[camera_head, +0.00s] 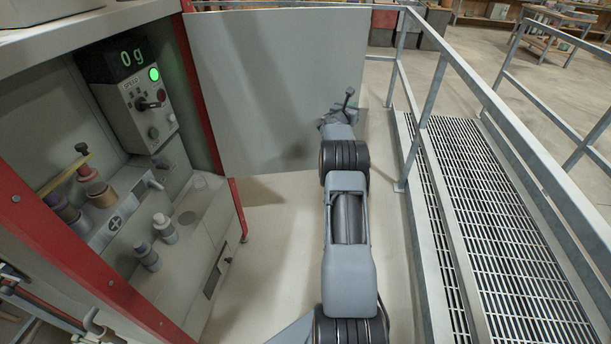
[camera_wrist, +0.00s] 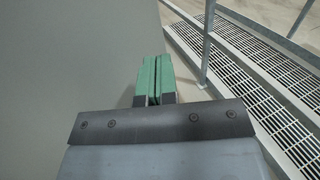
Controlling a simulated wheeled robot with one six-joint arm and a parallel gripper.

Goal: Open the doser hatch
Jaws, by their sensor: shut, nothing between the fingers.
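A large flat grey panel (camera_head: 275,85) stands out from the red post of the cabinet, like a swung-out door. I cannot tell for sure whether it is the doser hatch. It also fills the left of the wrist view (camera_wrist: 70,70). My gripper (camera_wrist: 153,63) has green fingers pressed together, shut and empty, close to the panel's right edge in the wrist view. In the head view the arm's far end is in front of the panel's lower right part, and the fingers are not clear there. Any contact with the panel cannot be told.
The cabinet's control box (camera_head: 138,100) with a green "0 g" display (camera_head: 131,57) is at left. Small bottles (camera_head: 164,229) stand on its ledge. A metal railing (camera_head: 435,90) and a grated walkway (camera_head: 500,240) bound the right. Bare floor (camera_head: 260,230) lies between.

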